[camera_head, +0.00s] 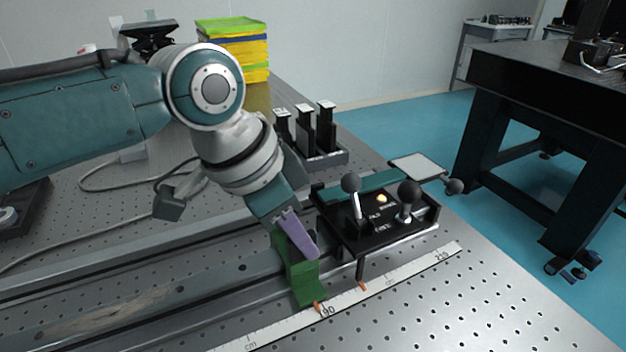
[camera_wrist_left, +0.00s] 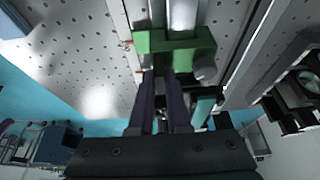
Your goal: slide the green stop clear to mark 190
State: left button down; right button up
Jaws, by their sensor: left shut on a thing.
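The green stop (camera_head: 307,283) sits on the dark rail at the front of the table. My left gripper (camera_head: 300,238), with purple fingers, comes down from above and is shut on the stop's upper part. In the left wrist view the green stop (camera_wrist_left: 175,42) lies at the fingertips (camera_wrist_left: 162,75); a round knob (camera_wrist_left: 205,69) is on its side. The far finger is mostly hidden in the head view. My right gripper is not in view.
A black carriage (camera_head: 385,236) with ball-topped levers (camera_head: 409,190) stands right of the stop, with its own orange pointer (camera_head: 362,286). Upright black holders (camera_head: 305,125) stand behind. The perforated tabletop (camera_head: 470,310) in front is clear.

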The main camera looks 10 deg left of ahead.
pick_arm(q)
jog(key=shift+w+d, duration=0.25)
jog(key=shift+d, duration=0.2)
jog(key=c, duration=0.9)
grip_release()
jog(key=shift+a, duration=0.1)
jog(key=p+v, duration=0.2)
jog(key=v, duration=0.8)
jog(key=shift+p, duration=0.3)
